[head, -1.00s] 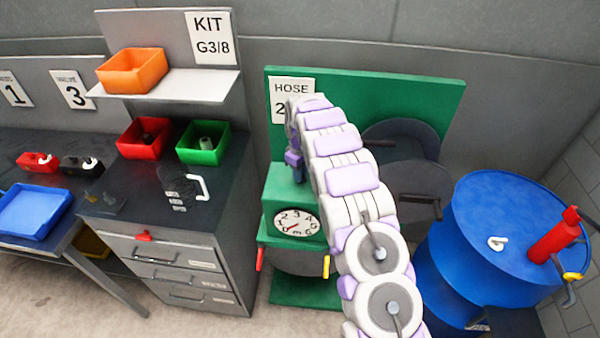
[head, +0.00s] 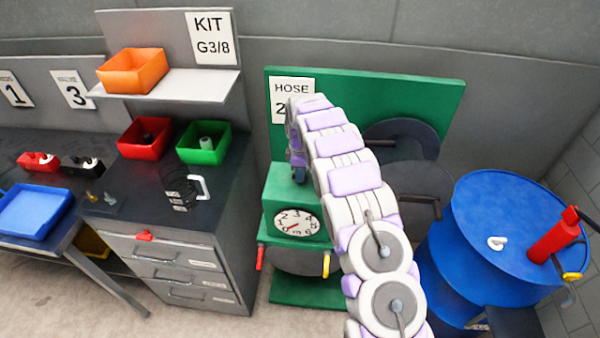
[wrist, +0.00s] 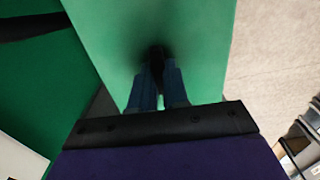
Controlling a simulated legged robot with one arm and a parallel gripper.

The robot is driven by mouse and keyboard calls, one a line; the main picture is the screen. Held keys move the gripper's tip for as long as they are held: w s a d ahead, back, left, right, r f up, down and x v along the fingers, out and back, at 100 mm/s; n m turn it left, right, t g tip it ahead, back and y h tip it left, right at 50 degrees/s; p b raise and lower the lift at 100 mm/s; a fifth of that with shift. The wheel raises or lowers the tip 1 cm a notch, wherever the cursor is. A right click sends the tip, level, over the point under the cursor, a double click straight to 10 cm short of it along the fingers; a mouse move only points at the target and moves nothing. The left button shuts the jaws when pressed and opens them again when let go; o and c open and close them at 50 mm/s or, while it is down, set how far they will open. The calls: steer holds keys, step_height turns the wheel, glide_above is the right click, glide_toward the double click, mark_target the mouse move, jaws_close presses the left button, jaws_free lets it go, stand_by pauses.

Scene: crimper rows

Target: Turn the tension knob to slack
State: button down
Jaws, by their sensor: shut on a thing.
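The green hose machine (head: 290,182) stands below the HOSE sign, with a round white dial (head: 298,222) on its front. The dial's red pointer is near its lower left. My gripper (head: 298,178) points down at the machine's top, left of my arm. In the wrist view my gripper's blue fingers (wrist: 157,72) are close together on a small dark knob (wrist: 157,52) on the green surface. The fingers hide most of the knob, so its marking and setting cannot be read. In the head view the knob is hidden by my gripper.
A red handle (head: 260,259) and a yellow handle (head: 326,264) stick out at the machine's lower front. Dark reels with crank handles (head: 422,200) are behind my arm. A blue drum (head: 480,225) stands at right, a grey drawer cabinet (head: 175,265) at left.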

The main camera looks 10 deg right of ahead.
steer(key=shift+w+r, duration=0.15)
steer(key=c, duration=1.2)
jaws_free()
steer(key=shift+o, duration=0.4)
step_height(320, 180, up, 17)
